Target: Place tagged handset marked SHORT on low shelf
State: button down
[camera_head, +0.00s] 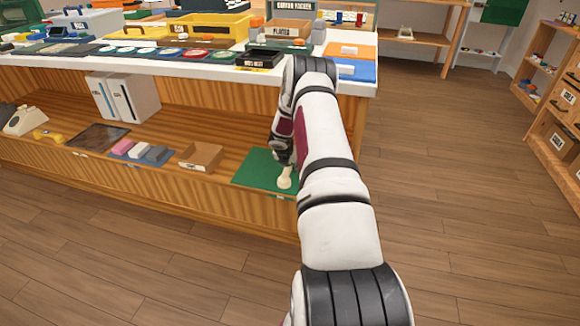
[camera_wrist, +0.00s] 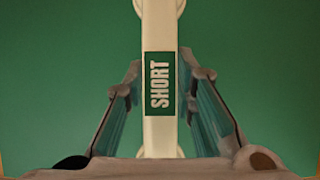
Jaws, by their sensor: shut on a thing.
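The handset (camera_wrist: 160,42) is cream-white with a green tag (camera_wrist: 159,83) that reads SHORT. In the wrist view it runs up the middle, between the two fingers of my gripper (camera_wrist: 160,85), which is shut on it. In the head view one end of the handset (camera_head: 285,178) shows below my gripper (camera_head: 284,160), over the green mat (camera_head: 252,168) on the low shelf (camera_head: 225,188). My arm hides the rest of the handset. I cannot tell whether the handset touches the mat.
On the low shelf to the left are a brown open box (camera_head: 201,157), small blocks on a blue mat (camera_head: 142,152), a dark tray (camera_head: 97,136), white binders (camera_head: 124,97) and a phone (camera_head: 24,119). The white countertop (camera_head: 365,88) overhangs the shelf. Open floor lies in front.

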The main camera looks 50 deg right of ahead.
jog(key=c, duration=1.3)
grip_release()
jog(key=shift+f, duration=0.15)
jog(key=shift+c, duration=0.2)
jog(key=shift+a+r, duration=0.15)
jog(key=shift+r, duration=0.35)
jog(key=p+v, duration=0.3)
jog(key=v, duration=0.8)
jog(key=shift+s+a+r, duration=0.1)
jog(key=shift+s+r, duration=0.05)
